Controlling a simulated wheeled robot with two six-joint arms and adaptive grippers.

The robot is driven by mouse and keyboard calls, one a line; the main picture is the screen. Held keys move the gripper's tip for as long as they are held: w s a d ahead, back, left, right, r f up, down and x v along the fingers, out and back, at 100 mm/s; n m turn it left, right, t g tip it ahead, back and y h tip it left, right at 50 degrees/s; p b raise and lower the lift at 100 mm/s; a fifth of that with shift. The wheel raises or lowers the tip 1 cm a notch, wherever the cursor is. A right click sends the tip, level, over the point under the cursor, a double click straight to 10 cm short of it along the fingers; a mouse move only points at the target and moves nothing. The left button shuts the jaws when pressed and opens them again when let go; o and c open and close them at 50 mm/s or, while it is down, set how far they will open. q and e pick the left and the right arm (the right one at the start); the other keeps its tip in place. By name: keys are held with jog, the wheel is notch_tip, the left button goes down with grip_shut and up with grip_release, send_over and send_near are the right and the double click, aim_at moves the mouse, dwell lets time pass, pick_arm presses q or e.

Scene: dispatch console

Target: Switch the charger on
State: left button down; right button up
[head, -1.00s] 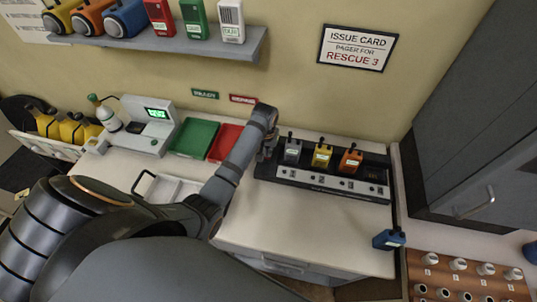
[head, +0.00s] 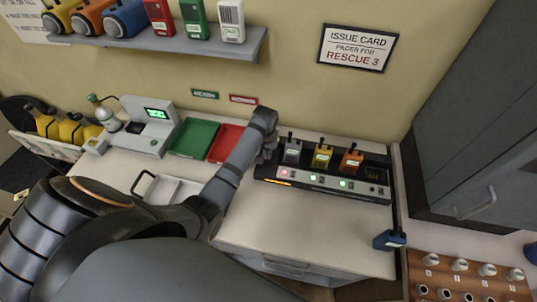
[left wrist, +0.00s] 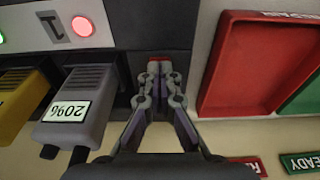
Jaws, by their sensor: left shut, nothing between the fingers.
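The charger (head: 325,183) is a long dark unit with a pale front strip on the counter. Grey (head: 292,153), yellow (head: 322,156) and orange (head: 351,160) pagers stand in it, and its right-hand bay looks empty. An orange glow (head: 278,182) shows at the strip's left end, with one red and two green lamps lit. My left gripper (head: 267,156) is at the charger's left end. In the left wrist view the gripper (left wrist: 159,72) is shut and empty beside the grey pager (left wrist: 75,105), labelled 2096. A small red patch shows at its fingertips; contact is unclear.
A red tray (head: 226,142) and a green tray (head: 194,138) lie left of the charger. A wall sign (head: 357,47) reads "Issue card, pager for Rescue 3".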

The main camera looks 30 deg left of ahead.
pick_arm(q)
notch_tip(320, 180, up, 2)
jog(key=shift+r+p, duration=0.1)
jog(key=shift+p, duration=0.55)
jog(key=shift+r, duration=2.35)
